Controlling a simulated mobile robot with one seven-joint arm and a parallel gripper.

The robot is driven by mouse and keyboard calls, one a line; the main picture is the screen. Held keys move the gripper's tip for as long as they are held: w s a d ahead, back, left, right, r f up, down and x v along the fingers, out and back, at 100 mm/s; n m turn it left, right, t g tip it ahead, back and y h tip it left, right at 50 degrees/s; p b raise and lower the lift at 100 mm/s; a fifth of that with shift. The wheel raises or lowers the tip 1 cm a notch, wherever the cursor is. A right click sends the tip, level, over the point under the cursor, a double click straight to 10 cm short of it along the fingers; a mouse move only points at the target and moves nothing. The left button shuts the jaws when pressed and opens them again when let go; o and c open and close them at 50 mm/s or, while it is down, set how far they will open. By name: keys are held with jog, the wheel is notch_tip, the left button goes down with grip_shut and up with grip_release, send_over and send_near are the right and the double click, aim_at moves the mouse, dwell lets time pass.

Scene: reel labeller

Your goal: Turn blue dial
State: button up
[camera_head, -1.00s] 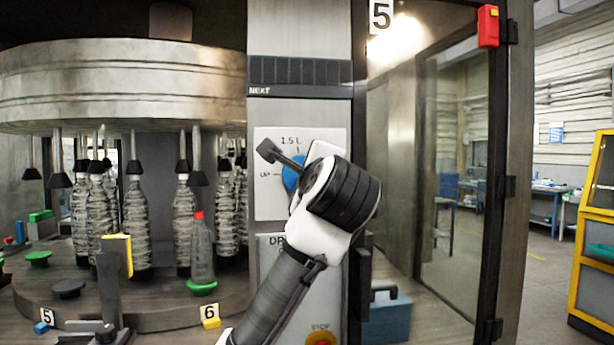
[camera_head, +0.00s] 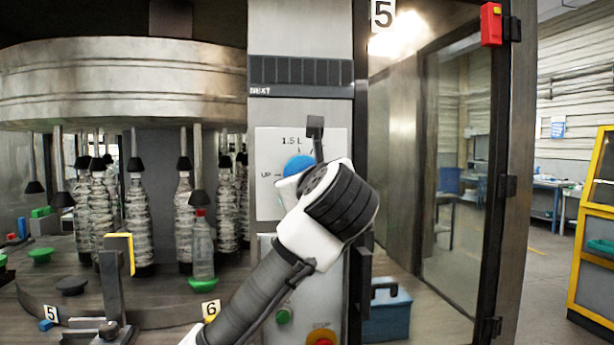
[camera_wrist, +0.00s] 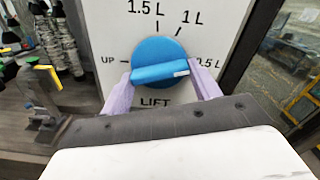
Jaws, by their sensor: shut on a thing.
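The blue dial (camera_head: 298,163) sits on a white panel (camera_head: 268,200) of the machine, partly hidden behind my wrist in the head view. In the wrist view the dial (camera_wrist: 155,50) shows its raised grip bar lying nearly level, tilted slightly up to the right. A white mark on the bar's right end points towards the "0.5 L" label. "UP", "1.5 L", "1 L" and "LIFT" are also printed around it. My gripper (camera_wrist: 160,71) is shut on the dial, with one lilac finger at each end of the bar.
A green button (camera_head: 284,316) and a red stop button (camera_head: 321,338) sit lower on the column. Left is a carousel with several bottles (camera_head: 138,220). Right are a framed glass door (camera_head: 455,190) and a blue toolbox (camera_head: 388,312).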

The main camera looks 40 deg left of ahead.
jog(key=shift+f+m, duration=0.1)
jog(key=shift+m, duration=0.9)
jog(key=o, duration=1)
jog(key=shift+c, duration=0.2)
jog(key=b+v, duration=0.4)
jog(key=v, duration=0.9)
jog(key=shift+s+d, duration=0.25)
jog(key=shift+d, duration=0.1)
